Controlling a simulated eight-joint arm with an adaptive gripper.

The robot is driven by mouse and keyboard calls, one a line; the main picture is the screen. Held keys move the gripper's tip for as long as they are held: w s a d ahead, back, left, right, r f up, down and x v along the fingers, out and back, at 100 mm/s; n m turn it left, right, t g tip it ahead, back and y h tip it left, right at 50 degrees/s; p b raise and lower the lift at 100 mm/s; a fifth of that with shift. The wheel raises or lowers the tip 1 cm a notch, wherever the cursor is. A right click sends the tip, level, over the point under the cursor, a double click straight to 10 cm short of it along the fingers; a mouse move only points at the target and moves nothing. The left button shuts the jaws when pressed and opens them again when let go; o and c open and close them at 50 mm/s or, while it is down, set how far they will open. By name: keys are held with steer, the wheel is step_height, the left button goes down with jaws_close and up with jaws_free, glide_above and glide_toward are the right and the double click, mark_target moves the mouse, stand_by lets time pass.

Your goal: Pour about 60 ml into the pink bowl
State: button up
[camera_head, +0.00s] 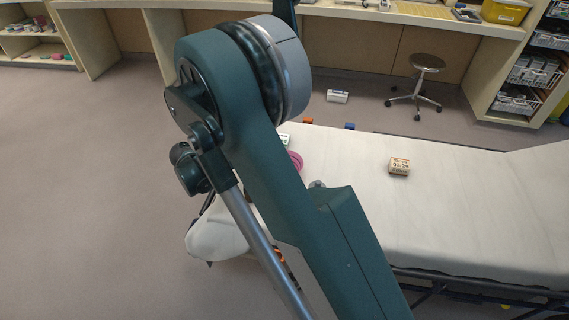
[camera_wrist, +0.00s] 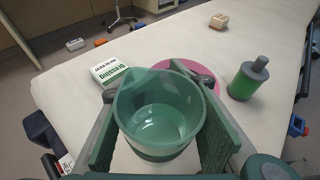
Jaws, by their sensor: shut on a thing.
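My gripper (camera_wrist: 158,88) is shut on a translucent green cup (camera_wrist: 160,150) in the wrist view, one finger on each side. The cup is open at the top, looks roughly upright, and holds some clear liquid low inside. The pink bowl (camera_wrist: 190,64) lies just beyond the cup on the white stretcher, largely hidden by the cup and the right finger. In the head view a part of the pink bowl (camera_head: 296,158) shows at the edge of my arm. My gripper and the cup are hidden there behind my arm.
On the stretcher (camera_head: 460,210), a green bottle with a grey cap (camera_wrist: 248,78) stands right of the bowl. A dressing box (camera_wrist: 100,69) lies left of the cup. A small labelled box (camera_head: 400,167) sits farther off. The sheet around it is clear. A stool (camera_head: 427,64) stands behind.

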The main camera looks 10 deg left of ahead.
steer(key=shift+d, duration=0.15)
steer(key=shift+w+d+f+m+g+y, duration=0.2)
steer(key=shift+d+g+y, duration=0.15)
steer(key=shift+y, duration=0.3)
steer(key=shift+w+d+f+m+g+y, duration=0.1)
steer(key=shift+d+m+g+y, duration=0.15)
steer(key=shift+g+y, duration=0.3)
steer(key=g+y+p, duration=0.1)
steer(key=y+p, duration=0.1)
steer(key=r+g+y+p, duration=0.1)
steer(key=y+p, duration=0.1)
steer(key=r+m+y+p, duration=0.1)
steer(key=y+p, duration=0.1)
steer(key=p, duration=0.1)
steer(key=shift+d+g, duration=0.25)
steer(key=shift+g, duration=0.15)
steer(key=shift+y, duration=0.4)
steer(key=shift+s+a+f+m+g+y+p, duration=0.1)
steer(key=shift+a+f+m+g+y+p, duration=0.25)
steer(key=shift+f+y, duration=0.3)
steer(key=shift+y, duration=0.25)
steer(key=shift+s+a+f+g+y, duration=0.15)
steer(key=shift+f+g+y, duration=0.2)
steer(key=shift+y, duration=0.25)
